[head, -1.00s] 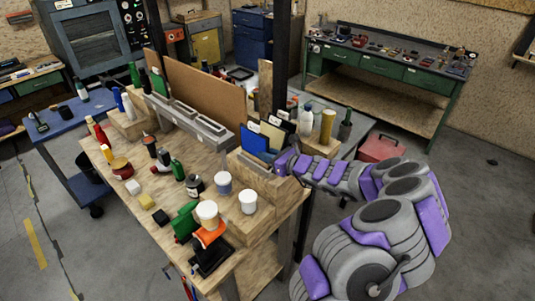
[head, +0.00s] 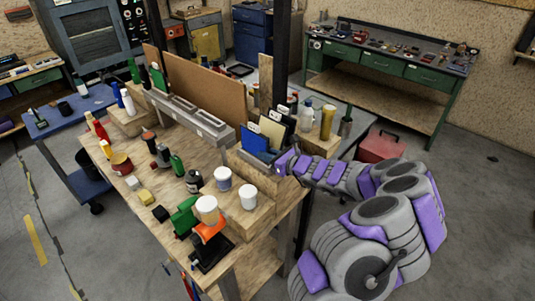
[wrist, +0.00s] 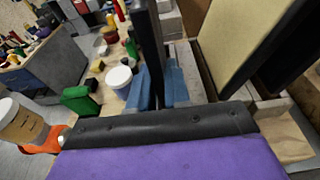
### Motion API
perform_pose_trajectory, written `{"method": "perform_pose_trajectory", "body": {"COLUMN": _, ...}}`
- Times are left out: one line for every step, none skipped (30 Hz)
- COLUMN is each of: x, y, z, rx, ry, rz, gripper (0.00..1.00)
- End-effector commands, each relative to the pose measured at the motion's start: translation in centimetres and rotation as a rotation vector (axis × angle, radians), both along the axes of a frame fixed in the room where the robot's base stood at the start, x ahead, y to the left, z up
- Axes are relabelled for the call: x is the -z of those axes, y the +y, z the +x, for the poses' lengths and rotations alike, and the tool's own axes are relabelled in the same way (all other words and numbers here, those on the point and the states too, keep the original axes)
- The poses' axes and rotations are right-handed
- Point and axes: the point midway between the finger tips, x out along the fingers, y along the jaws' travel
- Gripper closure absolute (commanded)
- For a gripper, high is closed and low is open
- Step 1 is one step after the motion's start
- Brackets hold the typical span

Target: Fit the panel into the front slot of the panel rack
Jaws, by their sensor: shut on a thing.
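A blue panel (head: 255,140) stands upright at the front of the panel rack (head: 237,161). My gripper (head: 284,161) is at the panel's right edge, shut on it. In the wrist view the panel (wrist: 149,45) shows edge-on as a dark upright strip. The blue-grey fingers of my gripper (wrist: 160,88) lie on both sides of it. The panel's lower edge is at the rack's front part, but I cannot tell whether it is inside the slot. Dark panels (head: 272,130) and a cream panel (wrist: 240,42) stand behind it.
White-lidded jars (head: 248,196), a green block (head: 184,217) and an orange clamp-like item (head: 208,231) are on the bench to the front. A long grey block (head: 190,115) and a brown board (head: 205,95) stand to the left. Bottles (head: 327,122) stand behind the rack.

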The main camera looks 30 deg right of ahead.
Motion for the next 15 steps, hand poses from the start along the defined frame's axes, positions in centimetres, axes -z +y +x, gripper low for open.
{"method": "perform_pose_trajectory", "body": {"x": -0.02, "y": 0.01, "z": 0.0, "rx": 0.0, "ry": -0.001, "rz": 0.0, "gripper": 0.8}}
{"method": "perform_pose_trajectory", "body": {"x": -0.04, "y": 0.0, "z": 0.01, "rx": 0.0, "ry": -0.001, "rz": 0.0, "gripper": 0.77}}
{"method": "perform_pose_trajectory", "body": {"x": -0.04, "y": 0.01, "z": 0.0, "rx": 0.0, "ry": -0.001, "rz": 0.0, "gripper": 0.73}}
{"method": "perform_pose_trajectory", "body": {"x": -0.04, "y": 0.0, "z": 0.01, "rx": 0.0, "ry": -0.001, "rz": 0.0, "gripper": 0.7}}
{"method": "perform_pose_trajectory", "body": {"x": -0.03, "y": 0.01, "z": 0.01, "rx": 0.0, "ry": -0.001, "rz": 0.0, "gripper": 0.68}}
{"method": "perform_pose_trajectory", "body": {"x": -0.03, "y": 0.01, "z": 0.01, "rx": 0.0, "ry": -0.001, "rz": 0.0, "gripper": 0.64}}
{"method": "perform_pose_trajectory", "body": {"x": -0.02, "y": 0.01, "z": 0.02, "rx": 0.0, "ry": 0.0, "rz": 0.0, "gripper": 0.61}}
{"method": "perform_pose_trajectory", "body": {"x": -0.01, "y": 0.01, "z": 0.02, "rx": 0.0, "ry": 0.0, "rz": 0.0, "gripper": 0.58}}
{"method": "perform_pose_trajectory", "body": {"x": -0.01, "y": -0.01, "z": 0.03, "rx": 0.0, "ry": 0.0, "rz": 0.0, "gripper": 0.54}}
{"method": "perform_pose_trajectory", "body": {"x": 0.0, "y": 0.0, "z": 0.02, "rx": 0.0, "ry": 0.0, "rz": 0.0, "gripper": 0.53}}
{"method": "perform_pose_trajectory", "body": {"x": -0.01, "y": -0.01, "z": 0.03, "rx": 0.0, "ry": 0.0, "rz": 0.0, "gripper": 0.53}}
{"method": "perform_pose_trajectory", "body": {"x": 0.01, "y": -0.01, "z": 0.02, "rx": 0.0, "ry": 0.0, "rz": 0.0, "gripper": 0.53}}
{"method": "perform_pose_trajectory", "body": {"x": 0.01, "y": -0.01, "z": 0.02, "rx": 0.0, "ry": 0.0, "rz": 0.0, "gripper": 0.53}}
{"method": "perform_pose_trajectory", "body": {"x": 0.01, "y": -0.01, "z": 0.02, "rx": 0.0, "ry": 0.0, "rz": 0.0, "gripper": 0.53}}
{"method": "perform_pose_trajectory", "body": {"x": 0.02, "y": -0.01, "z": 0.02, "rx": 0.0, "ry": 0.0, "rz": 0.0, "gripper": 0.53}}
